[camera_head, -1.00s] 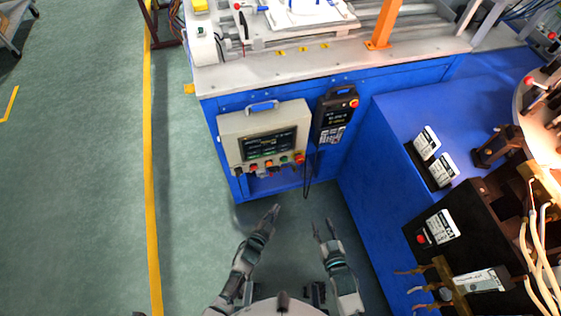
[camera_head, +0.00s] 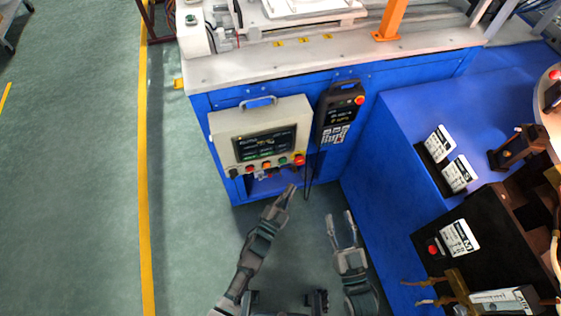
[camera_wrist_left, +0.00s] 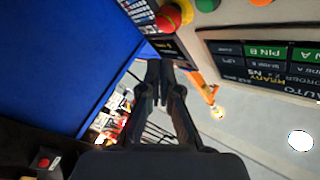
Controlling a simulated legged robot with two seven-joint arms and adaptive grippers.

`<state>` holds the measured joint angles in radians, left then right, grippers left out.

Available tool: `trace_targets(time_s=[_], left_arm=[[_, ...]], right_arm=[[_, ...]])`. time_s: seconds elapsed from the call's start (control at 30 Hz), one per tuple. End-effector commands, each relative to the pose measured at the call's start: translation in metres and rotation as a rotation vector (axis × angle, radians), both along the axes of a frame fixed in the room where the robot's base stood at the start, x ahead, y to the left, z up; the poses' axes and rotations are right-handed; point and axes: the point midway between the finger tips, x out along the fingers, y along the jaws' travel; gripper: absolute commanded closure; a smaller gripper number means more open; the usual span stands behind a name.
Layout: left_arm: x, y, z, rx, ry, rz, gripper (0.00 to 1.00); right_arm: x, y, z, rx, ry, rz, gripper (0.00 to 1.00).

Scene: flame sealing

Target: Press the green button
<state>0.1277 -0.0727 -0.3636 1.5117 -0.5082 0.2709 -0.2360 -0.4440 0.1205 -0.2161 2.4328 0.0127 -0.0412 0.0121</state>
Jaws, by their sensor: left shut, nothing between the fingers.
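The green button (camera_head: 283,161) is in the row along the bottom of the beige control box (camera_head: 218,125), between an orange button and a red emergency stop (camera_head: 299,160). In the left wrist view the green button (camera_wrist_left: 207,4) is cut by the top edge, beside the red emergency stop (camera_wrist_left: 168,18). My left gripper (camera_head: 291,187) is shut and empty. It is below the button row in the head view and appears apart from the green button. Its closed fingertips also show in the left wrist view (camera_wrist_left: 160,68). My right gripper (camera_head: 341,215) is open and empty, lower and to the right.
A black handheld pendant (camera_head: 334,117) hangs right of the control box, its cable dangling near my left fingertips. The blue cabinet (camera_head: 395,160) bounds the right side. Another green button (camera_head: 191,20) is on the white machine top.

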Motion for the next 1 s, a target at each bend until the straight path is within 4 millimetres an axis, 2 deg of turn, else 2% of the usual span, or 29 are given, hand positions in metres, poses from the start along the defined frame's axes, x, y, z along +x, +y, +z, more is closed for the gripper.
trace_targets(time_s=[0.3, 0.5, 0.8, 1.0], left_arm=[[0.043, 0.022, -0.003, -0.008, 0.001, 0.001, 1.0], [0.062, 0.029, -0.002, -0.012, 0.0, 0.001, 1.0], [0.069, 0.023, 0.0, -0.002, 0.0, 0.0, 1.0], [0.069, 0.027, 0.0, -0.007, 0.0, 0.0, 1.0]], right_arm=[[-0.007, 0.01, 0.023, 0.047, -0.184, 0.001, 0.6], [-0.011, 0.012, 0.034, 0.066, -0.251, 0.002, 0.6], [-0.013, 0.002, 0.037, 0.089, -0.28, 0.001, 0.6], [-0.011, 0.006, 0.036, 0.08, -0.277, 0.001, 0.6]])
